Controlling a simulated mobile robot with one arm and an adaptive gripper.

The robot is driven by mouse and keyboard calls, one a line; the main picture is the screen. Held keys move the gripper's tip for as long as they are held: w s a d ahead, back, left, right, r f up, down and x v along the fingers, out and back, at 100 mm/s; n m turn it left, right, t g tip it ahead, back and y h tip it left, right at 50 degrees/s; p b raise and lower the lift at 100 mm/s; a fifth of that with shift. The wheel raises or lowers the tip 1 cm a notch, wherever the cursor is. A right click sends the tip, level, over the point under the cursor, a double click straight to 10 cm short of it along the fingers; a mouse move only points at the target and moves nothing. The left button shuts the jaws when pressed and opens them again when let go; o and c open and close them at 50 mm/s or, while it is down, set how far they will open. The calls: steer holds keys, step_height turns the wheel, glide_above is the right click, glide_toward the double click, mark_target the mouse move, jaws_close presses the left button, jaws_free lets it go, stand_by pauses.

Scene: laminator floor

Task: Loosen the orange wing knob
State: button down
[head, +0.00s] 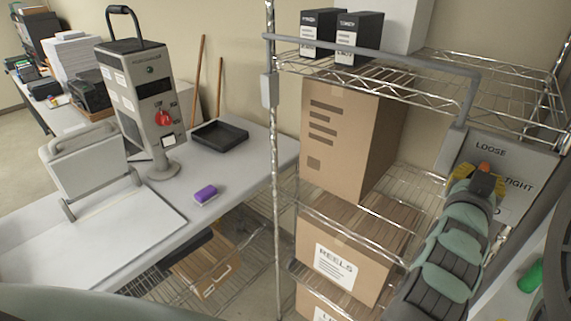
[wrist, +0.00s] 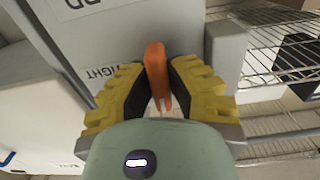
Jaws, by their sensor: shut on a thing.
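The orange wing knob (wrist: 155,72) is in the middle of the wrist view, its long wing between my two yellow-and-black fingers. My gripper (wrist: 160,88) is shut on it. In the head view my gripper (head: 476,182) is at the right, in front of a grey panel (head: 515,160) with the words "LOOSE" and "TIGHT". Only a small orange tip of the knob (head: 485,167) shows above the fingers there. The wrist view shows part of the lettering beside the left finger. The knob's base is hidden.
A wire shelf rack (head: 275,200) holds cardboard boxes (head: 340,130) and black binders (head: 358,40) left of my arm. A grey rail (head: 370,57) runs along the upper shelf to the panel. A white table (head: 240,185) with a grey machine (head: 140,90) stands farther left.

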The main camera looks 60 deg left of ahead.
steer(key=shift+f+n, duration=0.15)
steer(key=shift+n, duration=0.15)
steer(key=c, duration=0.9)
jaws_free()
steer(key=shift+c, duration=0.2)
